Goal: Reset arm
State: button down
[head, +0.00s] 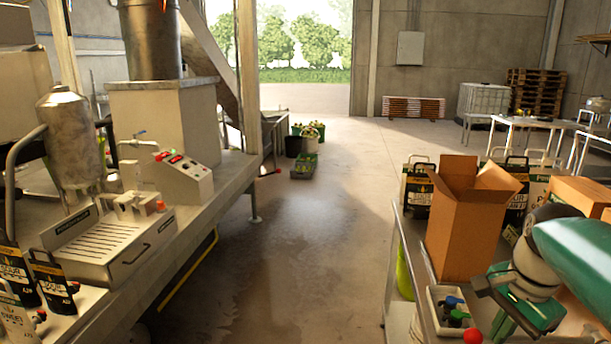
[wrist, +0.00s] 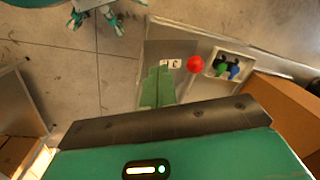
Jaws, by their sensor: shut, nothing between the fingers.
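My gripper (wrist: 158,72) shows in the wrist view with its two green fingers together and nothing between them. It points down over the edge of the bench, just left of a red cap (wrist: 195,64). In the head view my arm reaches in from the right, and my gripper (head: 508,322) hangs low beside the open cardboard box (head: 462,220). The fingertips are hard to make out there.
Pouches and another carton (head: 582,195) stand behind. The filling station (head: 120,245) stands at left. The floor aisle (head: 300,240) between is clear.

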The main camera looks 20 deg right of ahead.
jog(key=w+a+f+n+t, duration=0.1)
jog(key=w+a+n+t, duration=0.1)
jog(key=a+n, duration=0.7)
jog(key=w+a+f+n+t, duration=0.2)
jog(key=a+n, duration=0.7)
jog(key=a, duration=1.1)
